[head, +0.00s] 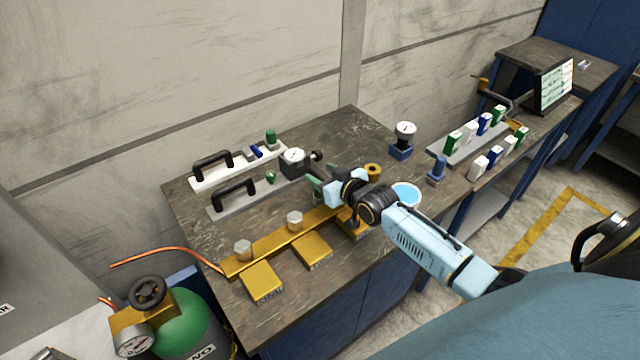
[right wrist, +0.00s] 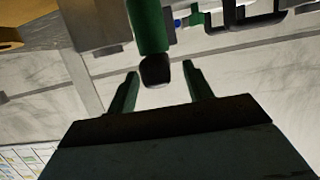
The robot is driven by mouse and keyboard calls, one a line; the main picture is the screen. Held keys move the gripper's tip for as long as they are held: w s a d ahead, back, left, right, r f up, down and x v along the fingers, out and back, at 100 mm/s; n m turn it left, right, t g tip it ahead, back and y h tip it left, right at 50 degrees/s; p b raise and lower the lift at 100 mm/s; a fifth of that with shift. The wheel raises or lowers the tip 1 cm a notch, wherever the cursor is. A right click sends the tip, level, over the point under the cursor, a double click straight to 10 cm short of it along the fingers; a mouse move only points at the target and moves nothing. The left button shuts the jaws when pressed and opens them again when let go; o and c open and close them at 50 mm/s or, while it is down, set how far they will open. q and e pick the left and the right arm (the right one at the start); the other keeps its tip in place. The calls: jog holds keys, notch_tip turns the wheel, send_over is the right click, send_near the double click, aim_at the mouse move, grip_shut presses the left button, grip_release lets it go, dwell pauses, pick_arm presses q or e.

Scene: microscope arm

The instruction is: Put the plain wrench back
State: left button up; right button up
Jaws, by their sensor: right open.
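I cannot pick out anything that is clearly the plain wrench in either view. My right gripper (head: 314,187) is low over the middle of the workbench, beside the gauge block and past the brass bar. In the right wrist view its two green fingers (right wrist: 162,85) are spread open. A green cylinder with a dark end (right wrist: 152,40) shows at the gap between them; I cannot tell whether it touches them. The gripper and forearm hide part of the bench. My left gripper is not in view.
The workbench (head: 345,130) holds a brass bar (head: 270,245) with bolts, black-handled plates (head: 235,195), a gauge block (head: 293,162), a dial on a blue base (head: 402,140) and a blue-filled dish (head: 405,193). A rack of coloured blocks (head: 470,140) stands right. A green cylinder (head: 190,325) stands front left.

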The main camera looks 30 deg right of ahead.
jog(key=shift+x, duration=0.9)
grip_shut()
